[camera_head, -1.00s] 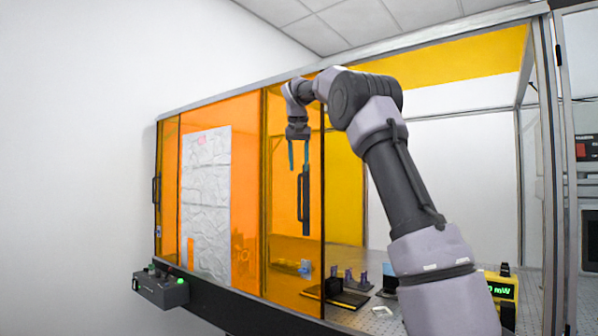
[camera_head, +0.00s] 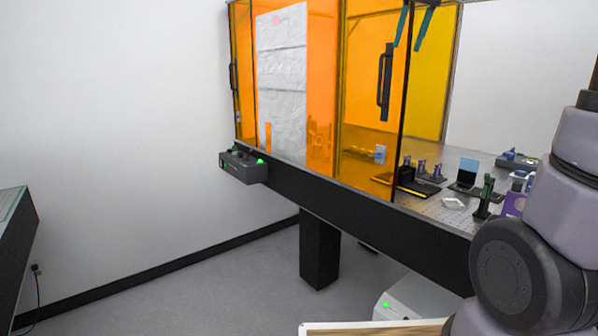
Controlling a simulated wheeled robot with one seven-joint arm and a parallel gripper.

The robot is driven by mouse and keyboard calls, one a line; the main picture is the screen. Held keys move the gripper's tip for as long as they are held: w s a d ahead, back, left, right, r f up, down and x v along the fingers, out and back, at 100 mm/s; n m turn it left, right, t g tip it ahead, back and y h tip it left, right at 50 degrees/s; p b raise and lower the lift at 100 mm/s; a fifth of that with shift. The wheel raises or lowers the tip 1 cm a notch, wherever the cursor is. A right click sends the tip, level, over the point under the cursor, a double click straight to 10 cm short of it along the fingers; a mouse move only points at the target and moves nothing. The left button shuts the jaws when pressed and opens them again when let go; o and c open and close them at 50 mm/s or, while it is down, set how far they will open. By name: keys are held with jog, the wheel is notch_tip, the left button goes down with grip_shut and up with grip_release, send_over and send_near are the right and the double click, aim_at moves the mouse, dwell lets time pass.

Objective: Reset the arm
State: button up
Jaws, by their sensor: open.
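My gripper (camera_head: 416,24) shows at the top of the head view, with its two teal fingers apart and nothing between them. It hangs in front of the orange enclosure panels, above and to the right of a black door handle (camera_head: 385,75). The rest of the wrist is cut off by the top edge. My arm's large grey and black links fill the right side and hide part of the bench.
A dark bench (camera_head: 15,235) stands at left. Open floor (camera_head: 200,280) lies between.

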jog(key=s+f+t, duration=0.1)
jog(key=s+f, duration=0.6)
jog(key=s, duration=0.3)
jog(key=s+a+f+m+y, duration=0.1)
jog(key=s+f, duration=0.7)
jog(key=s, duration=0.3)
jog(key=shift+a+f+t, duration=0.2)
jog(key=shift+t, duration=0.2)
